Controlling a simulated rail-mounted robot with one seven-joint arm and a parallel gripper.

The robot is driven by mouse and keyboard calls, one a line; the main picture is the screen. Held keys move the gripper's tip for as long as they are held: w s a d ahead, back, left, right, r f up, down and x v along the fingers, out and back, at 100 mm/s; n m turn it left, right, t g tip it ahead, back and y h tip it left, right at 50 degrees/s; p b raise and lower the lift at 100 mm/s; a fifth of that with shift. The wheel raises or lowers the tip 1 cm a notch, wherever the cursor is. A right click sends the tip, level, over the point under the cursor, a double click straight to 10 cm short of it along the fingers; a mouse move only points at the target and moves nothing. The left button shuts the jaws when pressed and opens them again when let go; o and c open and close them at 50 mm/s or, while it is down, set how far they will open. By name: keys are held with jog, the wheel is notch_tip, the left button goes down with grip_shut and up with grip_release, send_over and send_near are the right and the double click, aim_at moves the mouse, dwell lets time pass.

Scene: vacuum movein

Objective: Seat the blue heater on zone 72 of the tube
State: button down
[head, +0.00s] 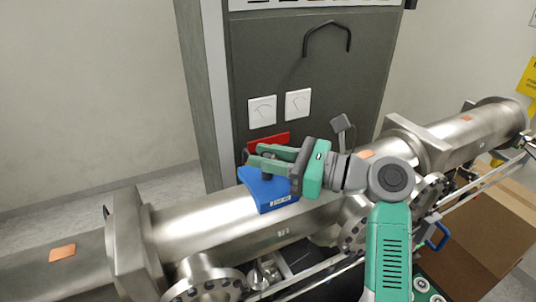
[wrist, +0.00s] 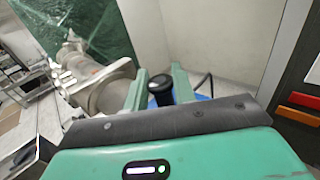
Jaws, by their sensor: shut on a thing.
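The blue heater (head: 262,188) is a curved blue block with a white label, over the upper side of the steel tube (head: 200,220) in the head view. I cannot tell whether it touches the tube. My gripper (head: 268,158) is shut on the heater's black knob. In the wrist view the knob (wrist: 160,92) stands between the two green fingers, with a strip of the blue heater (wrist: 203,97) behind. A small label (head: 283,233) is on the tube below the heater; it is too small to read. The tube surface under the heater is hidden.
Copper-coloured patches (head: 62,253) mark other parts of the tube. A dark cabinet (head: 305,75) with gauges stands behind, and a red block (head: 268,141) shows just behind my gripper. Flanged ports (head: 207,285) stick out in front. A cardboard box (head: 480,230) is at the lower right.

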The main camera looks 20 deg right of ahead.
jog(key=shift+f, duration=0.4)
dwell(0.3)
jog(key=c, duration=1.1)
grip_release()
jog(key=shift+f, duration=0.1)
jog(key=b+v, duration=0.1)
jog(key=v, duration=0.7)
jog(key=shift+b, duration=0.4)
jog(key=shift+a, duration=0.1)
notch_tip(320, 180, up, 6)
jog(key=p, duration=0.5)
jog(key=shift+p, duration=0.35)
